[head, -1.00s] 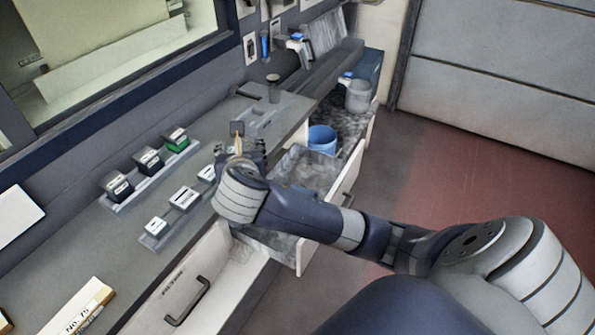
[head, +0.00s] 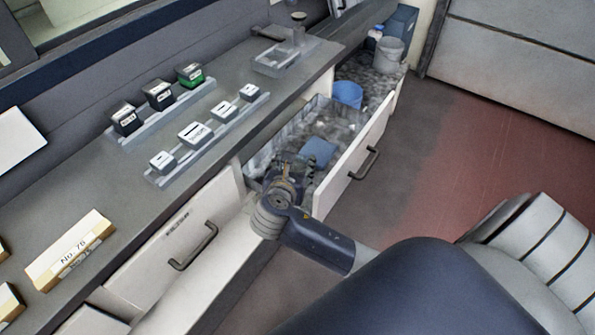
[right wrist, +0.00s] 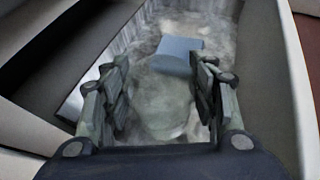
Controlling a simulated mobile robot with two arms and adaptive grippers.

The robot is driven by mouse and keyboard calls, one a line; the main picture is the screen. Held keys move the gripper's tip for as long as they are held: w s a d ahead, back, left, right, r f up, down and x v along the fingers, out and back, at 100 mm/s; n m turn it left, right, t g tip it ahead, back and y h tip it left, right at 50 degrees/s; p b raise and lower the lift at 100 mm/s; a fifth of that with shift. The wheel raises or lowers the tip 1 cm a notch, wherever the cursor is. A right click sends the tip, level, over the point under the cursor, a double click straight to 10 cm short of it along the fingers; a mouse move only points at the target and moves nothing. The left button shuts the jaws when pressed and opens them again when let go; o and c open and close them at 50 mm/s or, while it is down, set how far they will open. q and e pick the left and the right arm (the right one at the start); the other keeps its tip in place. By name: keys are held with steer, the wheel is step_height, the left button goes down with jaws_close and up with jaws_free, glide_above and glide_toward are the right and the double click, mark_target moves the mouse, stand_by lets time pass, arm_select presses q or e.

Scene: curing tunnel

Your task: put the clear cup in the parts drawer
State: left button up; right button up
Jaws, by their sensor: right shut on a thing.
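The clear cup (right wrist: 165,115) shows faintly in the right wrist view as a see-through shape between the two fingers. My right gripper (head: 293,165) is shut on it, over the near part of the open drawer (head: 347,160). In the right wrist view the fingers (right wrist: 160,85) stand on either side of the cup, with the drawer's mottled grey floor behind. I cannot tell whether the cup touches the floor. In the head view the cup is hidden or too faint to make out. My left gripper is not in view.
A blue object (head: 319,151) lies in the drawer just beyond the gripper; it also shows in the right wrist view (right wrist: 178,56). Farther back are a blue container (head: 348,95) and a grey bucket (head: 390,54). Stamp-like blocks stand on trays (head: 205,138) on the counter.

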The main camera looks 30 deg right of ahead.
mark_target(298, 169)
step_height(298, 169, down, 4)
steer(key=shift+f+b, duration=0.1)
steer(key=shift+b, duration=0.25)
steer(key=o, duration=0.6)
steer(key=shift+f, duration=0.1)
steer(key=shift+o, duration=0.2)
steer(key=shift+s+a+r, duration=0.2)
steer(key=shift+a+r, duration=0.05)
steer(key=shift+r, duration=0.1)
steer(key=p+v, duration=0.1)
steer(key=v, duration=1)
steer(key=shift+s, duration=0.15)
steer(key=shift+a, duration=0.1)
